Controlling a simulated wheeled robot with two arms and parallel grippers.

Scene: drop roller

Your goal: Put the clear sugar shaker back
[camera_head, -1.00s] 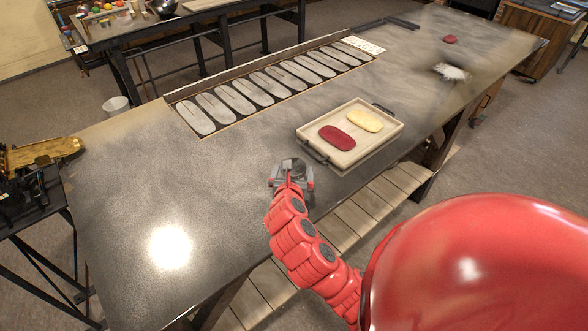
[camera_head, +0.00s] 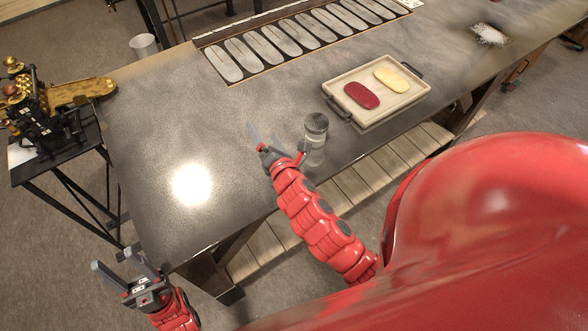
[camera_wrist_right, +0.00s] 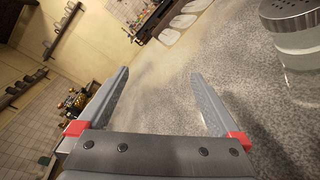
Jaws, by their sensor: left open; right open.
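The clear sugar shaker (camera_head: 315,135) stands upright on the dark table near its front edge, with a grey metal lid. It also shows at the upper right of the right wrist view (camera_wrist_right: 299,50), partly cut off by the frame edge. My right gripper (camera_head: 266,134) is open and empty just left of the shaker, apart from it. Its two fingers show in the right wrist view (camera_wrist_right: 158,85) with nothing between them. My left gripper (camera_head: 130,270) is open and empty, low at the left, off the table's front left corner.
A beige tray (camera_head: 405,103) with a red and a yellow bar stands right of the shaker. A rack of grey oval slots (camera_head: 240,78) lies along the back. A brass machine (camera_head: 45,110) stands at far left. White powder (camera_head: 489,36) lies far right. The table's left part is clear.

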